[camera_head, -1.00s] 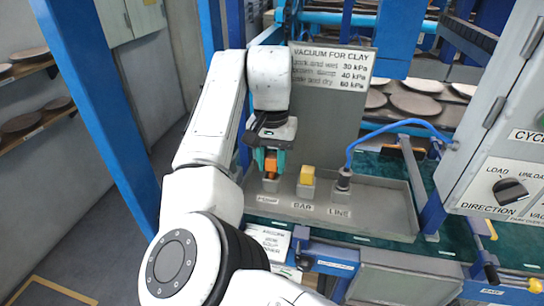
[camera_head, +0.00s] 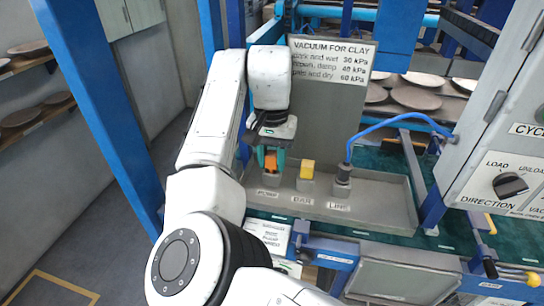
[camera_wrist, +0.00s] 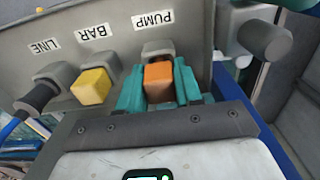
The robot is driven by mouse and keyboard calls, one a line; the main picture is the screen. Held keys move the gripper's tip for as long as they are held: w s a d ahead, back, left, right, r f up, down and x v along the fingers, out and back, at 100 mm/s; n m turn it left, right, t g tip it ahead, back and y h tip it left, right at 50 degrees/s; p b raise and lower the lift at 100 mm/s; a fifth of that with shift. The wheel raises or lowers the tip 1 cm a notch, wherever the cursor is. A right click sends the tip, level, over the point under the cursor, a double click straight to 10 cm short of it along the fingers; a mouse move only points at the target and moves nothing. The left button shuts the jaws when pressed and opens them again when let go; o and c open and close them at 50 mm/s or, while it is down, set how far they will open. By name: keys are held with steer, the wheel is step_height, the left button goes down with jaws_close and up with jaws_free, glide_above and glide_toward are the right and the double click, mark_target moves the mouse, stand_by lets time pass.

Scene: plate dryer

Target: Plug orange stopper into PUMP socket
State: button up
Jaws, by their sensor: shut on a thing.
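The orange stopper (camera_head: 271,163) is held between the teal fingers of my gripper (camera_head: 270,157). In the wrist view the stopper (camera_wrist: 159,82) sits between the two fingers, its top face toward the camera. The grey PUMP socket (camera_head: 269,180) is directly below the stopper in the head view. In the wrist view the PUMP socket (camera_wrist: 158,48) shows just beyond the stopper, with a dark strip between them. The fingers and stopper hide the socket's mouth, so I cannot tell whether the stopper has entered it.
A yellow stopper (camera_head: 307,169) sits in the BAR socket to the right. A blue hose (camera_head: 395,123) ends in the LINE socket (camera_head: 343,183). The sockets stand in a grey tray (camera_head: 385,212). A sign panel (camera_head: 331,62) rises behind, and a control box (camera_head: 505,140) stands at right.

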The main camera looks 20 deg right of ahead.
steer(key=shift+f, duration=0.35)
stand_by(0.3)
steer(key=o, duration=1)
steer(key=shift+s, duration=0.1)
steer(key=shift+o, duration=0.4)
steer(key=shift+a+f, duration=0.1)
step_height(320, 180, up, 11)
steer(key=shift+f, duration=0.1)
